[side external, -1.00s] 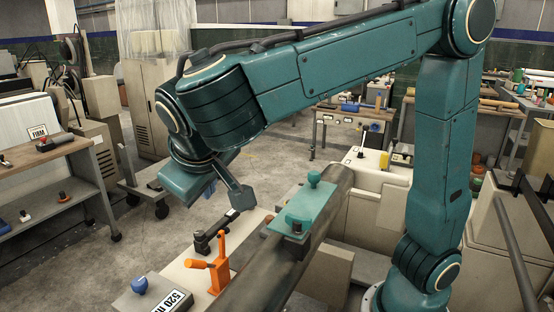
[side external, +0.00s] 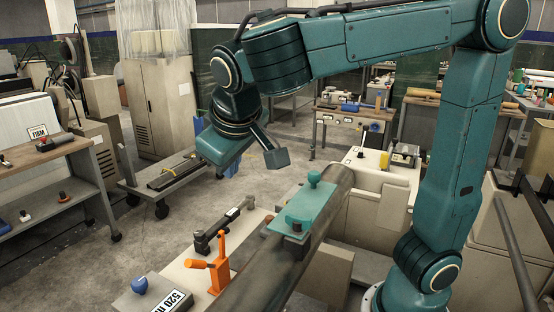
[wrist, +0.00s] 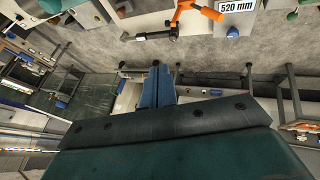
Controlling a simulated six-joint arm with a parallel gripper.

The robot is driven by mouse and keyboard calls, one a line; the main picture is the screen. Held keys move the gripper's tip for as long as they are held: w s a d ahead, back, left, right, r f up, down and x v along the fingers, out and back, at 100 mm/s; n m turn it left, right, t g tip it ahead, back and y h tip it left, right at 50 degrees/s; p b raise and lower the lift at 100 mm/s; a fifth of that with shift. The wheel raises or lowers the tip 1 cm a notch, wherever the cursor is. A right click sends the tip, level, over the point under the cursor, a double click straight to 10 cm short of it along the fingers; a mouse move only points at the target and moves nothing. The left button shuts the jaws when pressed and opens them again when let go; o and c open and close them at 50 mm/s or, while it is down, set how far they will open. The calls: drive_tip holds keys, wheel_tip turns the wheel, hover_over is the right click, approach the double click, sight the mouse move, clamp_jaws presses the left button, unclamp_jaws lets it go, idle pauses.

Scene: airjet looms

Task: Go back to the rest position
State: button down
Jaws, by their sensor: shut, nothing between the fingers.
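My gripper (side external: 231,168) hangs in the air above the floor, left of the long cylindrical beam, in the side external view. In the wrist view my gripper (wrist: 156,88) shows as two blue fingers side by side, shut and empty. No held thing shows at it. My arm is raised, its upper link running from the top right to the wrist. A teal plate with a knob (side external: 300,205) lies on the beam, apart from my gripper.
An orange toggle clamp (side external: 219,265), a black tool (side external: 222,230) and a blue knob (side external: 139,285) are on the bench by the beam (side external: 270,262). A grey cart (side external: 168,178) stands behind my gripper. A shelf unit (side external: 75,165) is at left. Open floor lies between.

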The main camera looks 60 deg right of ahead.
drive_tip(key=s+d+f+y, duration=0.1)
drive_tip(key=s+d+y, duration=0.1)
drive_tip(key=s+d, duration=0.5)
drive_tip(key=s+d+f+y, duration=0.1)
drive_tip(key=s+f, duration=0.3)
drive_tip(key=s, duration=0.4)
drive_tip(key=shift+f+n+t+y, duration=0.2)
drive_tip(key=shift+n+t+y, duration=0.15)
drive_tip(key=shift+y, duration=0.25)
drive_tip(key=shift+w, duration=0.1)
